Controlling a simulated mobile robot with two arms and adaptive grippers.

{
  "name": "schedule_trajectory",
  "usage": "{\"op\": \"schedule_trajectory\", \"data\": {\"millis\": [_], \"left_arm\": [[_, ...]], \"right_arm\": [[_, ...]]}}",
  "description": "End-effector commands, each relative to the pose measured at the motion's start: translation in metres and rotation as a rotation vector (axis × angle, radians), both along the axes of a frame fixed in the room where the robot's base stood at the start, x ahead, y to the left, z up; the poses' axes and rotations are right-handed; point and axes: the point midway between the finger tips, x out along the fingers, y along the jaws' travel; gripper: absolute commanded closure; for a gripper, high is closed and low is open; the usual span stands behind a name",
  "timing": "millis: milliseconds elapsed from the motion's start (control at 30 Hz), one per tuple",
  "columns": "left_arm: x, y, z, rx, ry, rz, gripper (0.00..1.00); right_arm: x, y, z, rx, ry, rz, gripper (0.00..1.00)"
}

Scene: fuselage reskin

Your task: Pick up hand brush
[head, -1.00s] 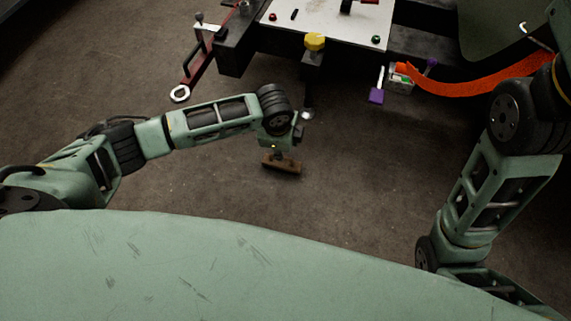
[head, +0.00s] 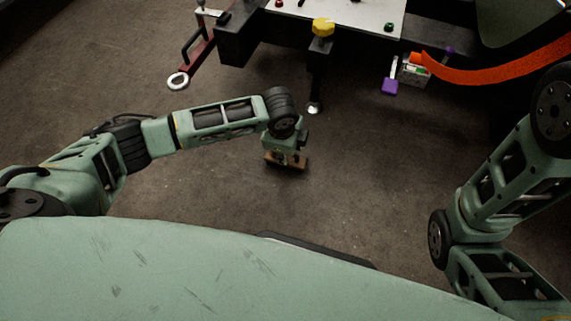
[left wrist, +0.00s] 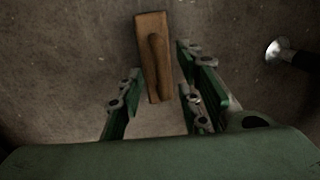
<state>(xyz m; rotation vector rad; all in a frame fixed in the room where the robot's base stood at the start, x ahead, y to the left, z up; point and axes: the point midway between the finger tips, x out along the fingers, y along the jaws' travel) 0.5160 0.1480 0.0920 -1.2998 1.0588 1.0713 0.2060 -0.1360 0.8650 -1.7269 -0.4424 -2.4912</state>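The hand brush (head: 299,163) is a brown wooden block lying on the dark floor, partly hidden under my left gripper in the head view. In the left wrist view the brush (left wrist: 153,50) shows a raised handle along its top and lies lengthwise, its near end between the fingers. My left gripper (left wrist: 155,82) is open, one finger on each side of the brush with a gap on both sides. It points down over the brush in the head view (head: 285,158). My right arm shows at the right edge of the head view, but its gripper is out of the picture.
A dark workbench or cart (head: 243,42) with a pale top stands behind the brush. Its leg foot (head: 314,108) is near the brush, and it also shows in the left wrist view (left wrist: 275,48). An orange strap (head: 490,72) hangs at right. The floor around the brush is clear.

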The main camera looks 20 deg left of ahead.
Motion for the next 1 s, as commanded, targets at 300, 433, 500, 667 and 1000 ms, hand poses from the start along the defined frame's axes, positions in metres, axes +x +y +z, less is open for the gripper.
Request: {"op": "schedule_trajectory", "data": {"millis": [300, 433, 500, 667, 1000], "left_arm": [[0.0011, -0.0003, -0.0025, -0.001, -0.001, 0.000, 0.70], [0.0011, -0.0003, -0.0025, -0.001, -0.001, 0.000, 0.81], [0.0011, -0.0003, -0.0025, -0.001, -0.001, 0.000, 0.87], [0.0010, -0.0003, -0.0027, -0.001, -0.001, 0.000, 1.00], [0.0008, -0.0003, -0.0029, -0.001, 0.000, 0.000, 1.00]], "right_arm": [[-0.0002, 0.0001, -0.0028, -0.001, 0.000, 0.000, 0.44], [-0.0002, 0.0001, -0.0028, -0.001, -0.001, 0.000, 0.44], [-0.0002, 0.0001, -0.0028, -0.001, -0.001, 0.000, 0.44], [-0.0004, 0.0002, -0.0029, -0.001, -0.001, 0.000, 0.44], [-0.0002, 0.0002, -0.0029, -0.001, 0.000, 0.000, 0.44]]}}
